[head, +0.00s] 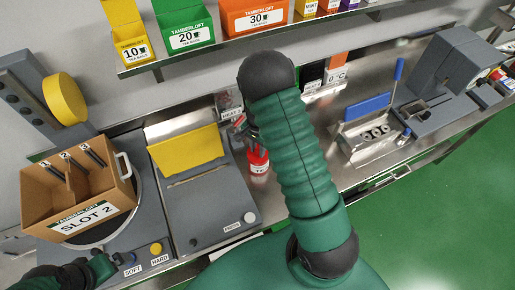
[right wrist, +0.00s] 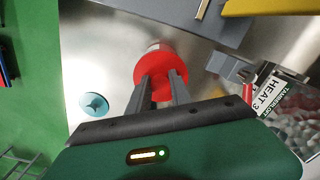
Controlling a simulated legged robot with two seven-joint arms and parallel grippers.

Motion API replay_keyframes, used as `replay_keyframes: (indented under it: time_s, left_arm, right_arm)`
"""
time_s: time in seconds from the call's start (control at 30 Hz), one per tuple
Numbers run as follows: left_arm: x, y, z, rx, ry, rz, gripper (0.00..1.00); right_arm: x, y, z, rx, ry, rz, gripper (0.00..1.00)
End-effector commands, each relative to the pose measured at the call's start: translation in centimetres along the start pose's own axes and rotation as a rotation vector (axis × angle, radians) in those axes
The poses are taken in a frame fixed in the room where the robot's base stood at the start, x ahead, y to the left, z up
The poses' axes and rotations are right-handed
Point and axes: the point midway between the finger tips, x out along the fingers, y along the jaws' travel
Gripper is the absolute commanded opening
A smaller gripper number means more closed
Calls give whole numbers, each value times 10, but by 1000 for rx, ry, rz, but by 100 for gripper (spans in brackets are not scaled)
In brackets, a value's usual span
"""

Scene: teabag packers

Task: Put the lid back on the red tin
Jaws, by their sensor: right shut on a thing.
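The red tin (head: 258,162) stands on the steel counter, right of the grey press, with a pale label on its side. My right gripper (head: 240,128) is directly above it, partly behind my arm. In the right wrist view, its two fingers (right wrist: 160,82) close over the round red lid (right wrist: 161,62), with red between them. The lid is at the tin's top; I cannot tell whether it is fully seated. A strip of the tin's pale label (right wrist: 153,45) shows beyond it. My left gripper (head: 75,274) is at the bottom left; its fingers are unclear.
A teal disc with a knob (right wrist: 94,103) lies on the steel near the tin. The press (head: 205,200) and a cardboard SLOT 2 box (head: 85,218) are left. A HEAT 3 pouch (right wrist: 285,105) is close by. A blue-handled metal holder (head: 350,135) stands right. A shelf (head: 200,55) runs above.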

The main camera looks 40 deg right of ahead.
Motion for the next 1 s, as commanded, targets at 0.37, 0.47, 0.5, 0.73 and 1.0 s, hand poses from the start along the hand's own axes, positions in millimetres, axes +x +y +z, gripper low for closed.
replay_keyframes:
  time_s: [0.37, 0.47, 0.5, 0.73, 1.0]
  left_arm:
    - [0, 0, 0, 0, 0, 0, 98]
    - [0, 0, 0, 0, 0, 0, 98]
    - [0, 0, 0, 0, 0, 0, 98]
    - [0, 0, 0, 0, 0, 0, 98]
    - [0, 0, 0, 0, 0, 0, 98]
  right_arm:
    - [0, 0, 0, 0, 0, 0, 50]
    - [0, 0, 0, 0, 0, 0, 50]
    - [0, 0, 0, 0, 0, 0, 50]
    - [0, 0, 0, 0, 0, 0, 72]
    - [0, 0, 0, 0, 0, 0, 72]
